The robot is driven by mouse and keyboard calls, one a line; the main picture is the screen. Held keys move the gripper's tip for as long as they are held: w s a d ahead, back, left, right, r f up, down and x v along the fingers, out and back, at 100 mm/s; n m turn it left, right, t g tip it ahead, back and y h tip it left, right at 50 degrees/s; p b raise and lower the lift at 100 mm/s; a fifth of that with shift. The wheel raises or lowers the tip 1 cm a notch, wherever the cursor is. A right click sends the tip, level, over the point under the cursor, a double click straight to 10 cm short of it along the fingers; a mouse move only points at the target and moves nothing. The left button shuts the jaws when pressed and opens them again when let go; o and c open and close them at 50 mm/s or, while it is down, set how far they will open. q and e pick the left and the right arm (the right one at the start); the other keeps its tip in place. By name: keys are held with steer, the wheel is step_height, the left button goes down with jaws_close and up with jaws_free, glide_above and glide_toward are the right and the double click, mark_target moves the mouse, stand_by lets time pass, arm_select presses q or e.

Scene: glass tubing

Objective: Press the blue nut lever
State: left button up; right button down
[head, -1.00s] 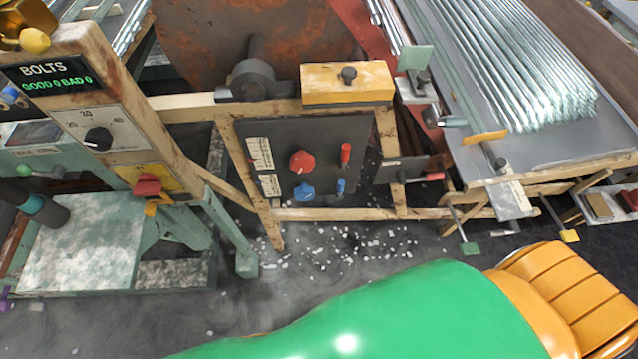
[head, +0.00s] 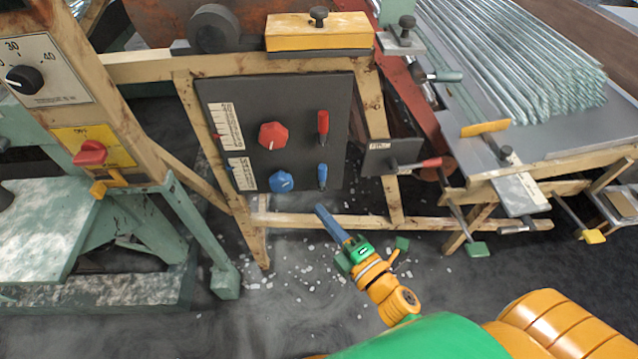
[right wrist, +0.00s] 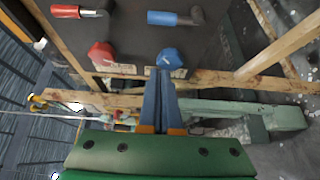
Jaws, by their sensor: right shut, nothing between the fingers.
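The blue lever (head: 322,176) is a small blue handle at the lower right of a dark panel (head: 300,100). In the right wrist view the blue lever (right wrist: 176,18) lies sideways near the top. A blue knob (head: 281,181) sits left of it, and also shows in the right wrist view (right wrist: 170,60), just beyond the fingertips. My right gripper (head: 319,208) is shut and empty, its blue fingers pointing up toward the panel, just below the blue lever in the head view. Contact is not visible. My left gripper is out of view.
A red knob (head: 272,135) is above the blue knob. A wooden frame (head: 390,140) surrounds the panel. A red-handled lever (head: 425,163) sits to the right. Glass tubes (head: 510,60) lie on a bench at right. White bits litter the floor.

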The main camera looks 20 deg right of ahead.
mark_target(320, 184)
steer(key=x, duration=0.9)
steer(key=d, duration=0.4)
steer(key=shift+s, duration=0.1)
steer(key=shift+d+f+m, duration=0.1)
steer(key=shift+d+m, duration=0.05)
steer(key=shift+m, duration=0.15)
